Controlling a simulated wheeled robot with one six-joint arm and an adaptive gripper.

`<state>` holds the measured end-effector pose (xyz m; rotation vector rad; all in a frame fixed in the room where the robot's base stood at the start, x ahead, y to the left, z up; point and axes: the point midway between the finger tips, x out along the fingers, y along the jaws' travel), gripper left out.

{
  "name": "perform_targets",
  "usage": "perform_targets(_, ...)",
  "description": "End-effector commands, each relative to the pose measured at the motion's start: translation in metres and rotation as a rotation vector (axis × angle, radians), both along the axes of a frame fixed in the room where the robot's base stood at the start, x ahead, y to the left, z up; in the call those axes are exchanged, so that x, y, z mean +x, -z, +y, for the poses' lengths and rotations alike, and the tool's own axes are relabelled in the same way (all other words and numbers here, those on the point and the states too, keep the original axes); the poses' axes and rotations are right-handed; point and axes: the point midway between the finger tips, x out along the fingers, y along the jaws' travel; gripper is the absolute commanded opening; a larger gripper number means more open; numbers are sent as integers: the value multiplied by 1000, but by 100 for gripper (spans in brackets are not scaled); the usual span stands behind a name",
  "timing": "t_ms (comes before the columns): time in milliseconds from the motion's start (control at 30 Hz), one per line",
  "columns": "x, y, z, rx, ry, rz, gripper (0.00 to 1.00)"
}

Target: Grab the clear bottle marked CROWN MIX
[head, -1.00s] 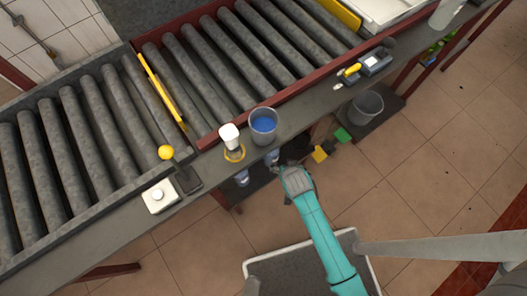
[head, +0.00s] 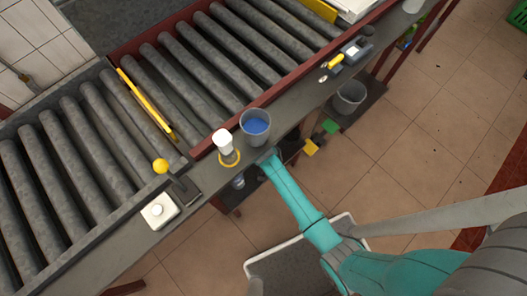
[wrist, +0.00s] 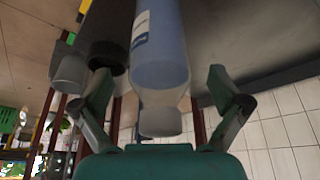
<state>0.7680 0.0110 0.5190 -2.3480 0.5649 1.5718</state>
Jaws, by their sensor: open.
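A clear bottle with bluish contents (wrist: 160,50) fills the middle of the wrist view, its pale cap (wrist: 160,122) toward the bottom of that picture. A white label with a blue part shows at its left side; its wording is not readable. My gripper (wrist: 160,76) is open, one finger on each side of the bottle in the picture, with gaps on both sides. I cannot tell how deep the bottle sits between the fingers. In the head view, my gripper is hidden under the counter edge, and the bottle is not clearly visible.
The counter (head: 205,183) carries a cup of blue liquid (head: 255,126), a white-topped item (head: 223,142) and a yellow-knobbed lever (head: 161,166). Another bottle (head: 238,181) shows below it. A dark cylinder (wrist: 108,52) and a grey bucket (wrist: 69,71) lie left in the wrist view.

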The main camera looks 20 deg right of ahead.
Motion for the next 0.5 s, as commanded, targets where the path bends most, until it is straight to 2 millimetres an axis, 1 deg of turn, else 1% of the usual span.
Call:
perform_targets(100,5,12,-3,-1,0,0,99)
perform_targets(200,7,17,-4,0,0,-1,99)
perform_targets(433,7,18,-4,0,0,-1,99)
perform_targets(467,7,18,-4,0,0,-1,94)
perform_targets(500,7,18,-4,0,0,-1,84)
